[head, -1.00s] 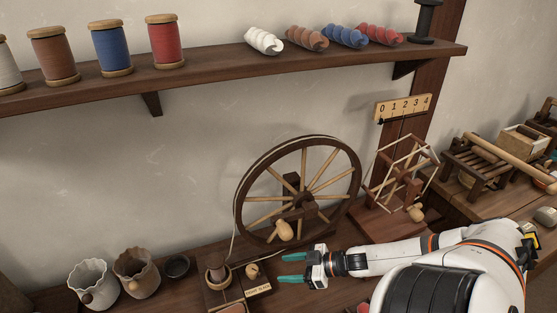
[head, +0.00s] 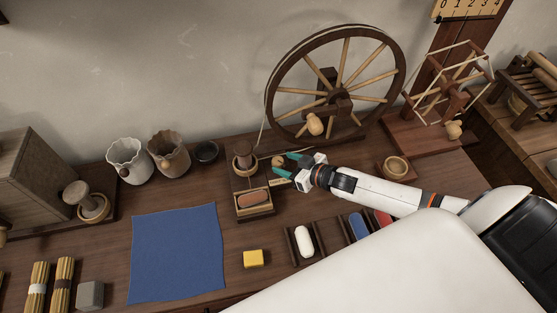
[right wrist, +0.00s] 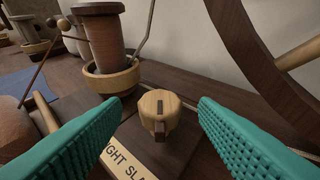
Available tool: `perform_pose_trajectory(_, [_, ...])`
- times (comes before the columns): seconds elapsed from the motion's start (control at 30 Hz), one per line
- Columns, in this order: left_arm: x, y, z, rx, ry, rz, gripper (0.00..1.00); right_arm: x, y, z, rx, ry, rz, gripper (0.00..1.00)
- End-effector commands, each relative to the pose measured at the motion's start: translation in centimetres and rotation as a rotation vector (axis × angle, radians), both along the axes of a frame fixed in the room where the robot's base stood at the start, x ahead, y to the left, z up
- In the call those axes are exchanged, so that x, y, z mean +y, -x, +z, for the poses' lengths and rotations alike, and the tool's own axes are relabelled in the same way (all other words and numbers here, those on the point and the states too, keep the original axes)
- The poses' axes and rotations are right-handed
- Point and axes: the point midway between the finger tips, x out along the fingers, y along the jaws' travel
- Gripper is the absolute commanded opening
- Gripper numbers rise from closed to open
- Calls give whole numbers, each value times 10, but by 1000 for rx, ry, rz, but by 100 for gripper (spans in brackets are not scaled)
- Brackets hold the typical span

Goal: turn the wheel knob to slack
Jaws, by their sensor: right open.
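The wheel knob (right wrist: 160,112) is a small pale wooden knob with a raised ridge and a dark mark on its near side. It sits on a dark wooden base behind a pale label (right wrist: 125,160), partly hidden, reading "IGHT SLA". In the head view the knob (head: 277,161) is beside the spinning wheel (head: 337,85). My right gripper (head: 287,165) is open, its teal fingers just short of the knob. In the right wrist view the knob shows in the gap between the fingers, with space on both sides. My left gripper is out of view.
A bobbin in a wooden cup (right wrist: 105,50) stands close behind-left of the knob. The wheel rim (right wrist: 260,60) rises at the right. A brown roll in a tray (head: 254,199) lies in front. A blue cloth (head: 178,252) and a yellow block (head: 253,258) lie nearer.

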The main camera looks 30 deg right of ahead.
Motion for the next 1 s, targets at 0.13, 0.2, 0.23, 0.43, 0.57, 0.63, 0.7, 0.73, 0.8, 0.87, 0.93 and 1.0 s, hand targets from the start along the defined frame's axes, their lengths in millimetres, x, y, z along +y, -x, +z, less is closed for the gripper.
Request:
perform_pose_trajectory(0.13, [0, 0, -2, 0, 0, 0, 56, 9, -21, -9, -2, -1, 0, 54])
perform_pose_trajectory(0.2, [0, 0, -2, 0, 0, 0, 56, 11, -27, -11, -2, 0, -1, 54])
perform_pose_trajectory(0.23, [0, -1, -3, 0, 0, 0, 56, 12, -29, -12, -1, 0, 0, 54])
perform_pose_trajectory(0.43, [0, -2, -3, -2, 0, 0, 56, 15, -34, -15, 0, 1, 0, 54])
perform_pose_trajectory(0.57, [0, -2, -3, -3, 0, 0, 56, 15, -34, -15, 0, 1, 0, 54])
perform_pose_trajectory(0.63, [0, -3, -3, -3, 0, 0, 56, 15, -34, -15, 0, 1, 0, 54])
perform_pose_trajectory(0.7, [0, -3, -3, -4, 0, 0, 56, 15, -34, -15, 0, 1, 0, 43])
perform_pose_trajectory(0.73, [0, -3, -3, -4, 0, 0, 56, 15, -34, -15, 0, 1, 0, 38])
perform_pose_trajectory(0.8, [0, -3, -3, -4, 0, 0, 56, 15, -34, -15, 0, 1, 0, 26])
perform_pose_trajectory(0.87, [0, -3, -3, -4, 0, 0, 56, 15, -33, -15, 0, 1, 0, 17])
perform_pose_trajectory(0.93, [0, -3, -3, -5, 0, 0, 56, 15, -33, -15, 0, 1, 0, 11])
perform_pose_trajectory(1.0, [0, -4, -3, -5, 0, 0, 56, 15, -34, -15, -1, 1, 7, 11])
